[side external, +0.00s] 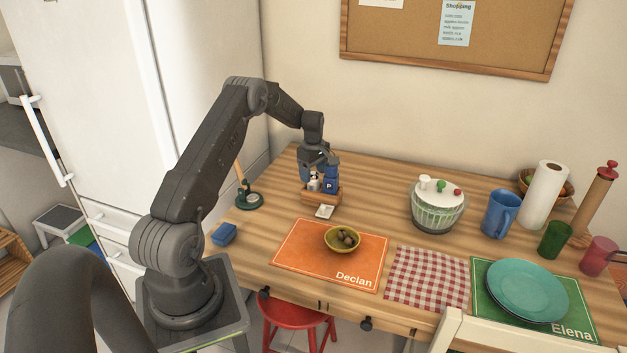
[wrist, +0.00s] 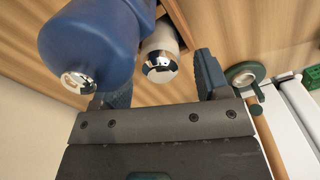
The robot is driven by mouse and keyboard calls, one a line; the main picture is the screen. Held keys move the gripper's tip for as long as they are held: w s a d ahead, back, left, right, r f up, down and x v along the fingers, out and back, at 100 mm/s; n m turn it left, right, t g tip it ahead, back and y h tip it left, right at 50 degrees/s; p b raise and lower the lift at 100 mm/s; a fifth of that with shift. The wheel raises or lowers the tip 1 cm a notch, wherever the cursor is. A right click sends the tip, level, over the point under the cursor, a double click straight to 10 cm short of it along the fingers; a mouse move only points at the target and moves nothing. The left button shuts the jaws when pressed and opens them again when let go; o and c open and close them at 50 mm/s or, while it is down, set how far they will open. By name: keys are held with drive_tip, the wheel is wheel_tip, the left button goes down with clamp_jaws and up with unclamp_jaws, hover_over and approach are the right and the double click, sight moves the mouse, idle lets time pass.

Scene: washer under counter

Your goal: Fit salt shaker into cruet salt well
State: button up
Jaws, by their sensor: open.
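The wooden cruet (side external: 322,198) stands at the back left of the table. The white salt shaker (side external: 314,183) with a shiny metal cap is in or over its left part. Whether it is fully seated cannot be told. The blue pepper shaker (side external: 330,184), marked P, stands beside it on the right. My gripper (side external: 317,165) is just above the shakers, pointing down. In the wrist view, my open fingers (wrist: 163,80) stand either side of the salt shaker's cap (wrist: 160,66), with gaps visible. The pepper shaker (wrist: 92,40) is close by the left finger.
A small white card (side external: 325,211) lies in front of the cruet. A green-based stand with a wooden pole (side external: 249,200) is to the left. A yellow bowl (side external: 342,238) sits on the orange mat (side external: 300,250). A salad spinner (side external: 437,207) stands right, with clear table between.

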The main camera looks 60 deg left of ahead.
wheel_tip(320, 180, up, 9)
drive_tip(key=shift+f, duration=0.2)
drive_tip(key=s+d+r+m+t+y, duration=0.1)
drive_tip(key=d+r+m, duration=0.4)
drive_tip(key=d+r, duration=0.55)
drive_tip(key=s+d+r+m+t, duration=0.1)
drive_tip(key=d+r+m, duration=0.5)
drive_tip(key=d, duration=0.7)
drive_tip(key=s+d+m+t+h, duration=0.1)
drive_tip(key=s+d+m+t, duration=0.2)
drive_tip(key=s+d+m, duration=0.8)
drive_tip(key=s+d, duration=0.7)
drive_tip(key=s, duration=0.2)
drive_tip(key=shift+s+d+r+t, duration=0.2)
drive_tip(key=shift+s+r+t, duration=0.05)
drive_tip(key=shift+r+t, duration=0.05)
